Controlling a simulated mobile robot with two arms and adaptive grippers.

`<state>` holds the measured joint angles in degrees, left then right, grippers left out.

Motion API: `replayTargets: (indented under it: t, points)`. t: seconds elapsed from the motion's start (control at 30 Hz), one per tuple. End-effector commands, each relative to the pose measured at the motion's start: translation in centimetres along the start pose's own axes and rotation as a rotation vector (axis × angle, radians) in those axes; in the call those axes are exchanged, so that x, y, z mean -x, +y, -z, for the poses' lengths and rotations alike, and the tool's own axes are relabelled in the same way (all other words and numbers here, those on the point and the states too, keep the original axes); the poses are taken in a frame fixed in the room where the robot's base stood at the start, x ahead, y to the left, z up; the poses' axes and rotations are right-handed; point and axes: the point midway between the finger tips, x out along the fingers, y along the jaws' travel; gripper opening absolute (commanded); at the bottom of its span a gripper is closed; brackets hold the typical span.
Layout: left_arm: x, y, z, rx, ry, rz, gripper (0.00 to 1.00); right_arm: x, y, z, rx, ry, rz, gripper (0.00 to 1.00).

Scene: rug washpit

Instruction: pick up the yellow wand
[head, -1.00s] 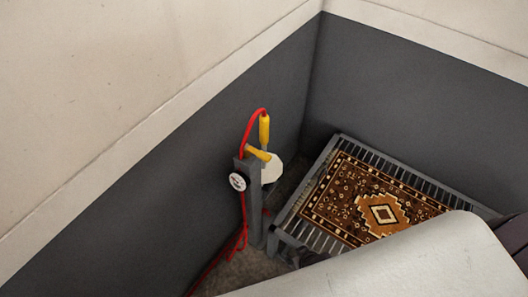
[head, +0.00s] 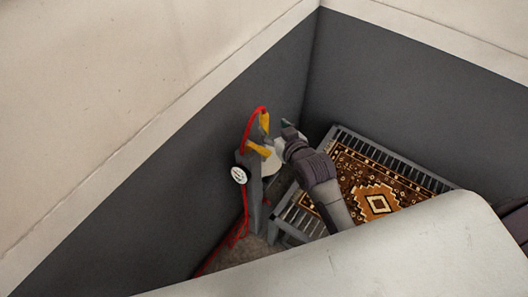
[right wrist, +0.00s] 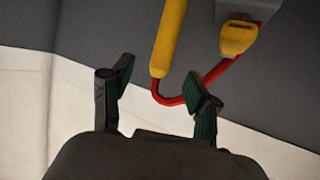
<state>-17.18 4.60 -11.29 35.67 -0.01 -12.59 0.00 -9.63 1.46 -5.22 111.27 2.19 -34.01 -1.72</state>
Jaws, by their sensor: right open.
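The yellow wand (head: 264,121) stands at the top of a grey post, with a red hose (head: 246,125) looping from its upper end in the head view. In the right wrist view the wand (right wrist: 169,38) crosses the upper middle, with the red hose (right wrist: 220,71) curving from its end. My right gripper (head: 288,127) is just right of the wand in the head view, partly hidden by its own wrist. In the right wrist view its fingers (right wrist: 160,76) are spread and empty, with the wand beyond them. My left gripper is not in view.
The grey post (head: 255,200) carries a yellow bracket (head: 258,149), a round gauge (head: 239,175) and a pale disc (head: 271,167). A patterned rug (head: 378,203) lies on a slatted grey rack (head: 400,160) at right. Dark-based walls stand close behind.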

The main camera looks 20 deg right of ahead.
Motion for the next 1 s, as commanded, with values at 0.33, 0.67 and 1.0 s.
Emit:
replayTargets:
  t: [0.33,0.67,1.0]
  points:
    - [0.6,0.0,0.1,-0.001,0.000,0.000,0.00,-3.2,-0.1,0.4,0.000,0.000,0.001,0.60]
    - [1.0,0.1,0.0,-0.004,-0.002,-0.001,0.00,-7.0,-0.3,0.4,-0.001,-0.001,0.000,0.60]
    - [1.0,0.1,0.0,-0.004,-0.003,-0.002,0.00,-7.1,-0.3,0.4,0.000,-0.001,0.000,0.43]
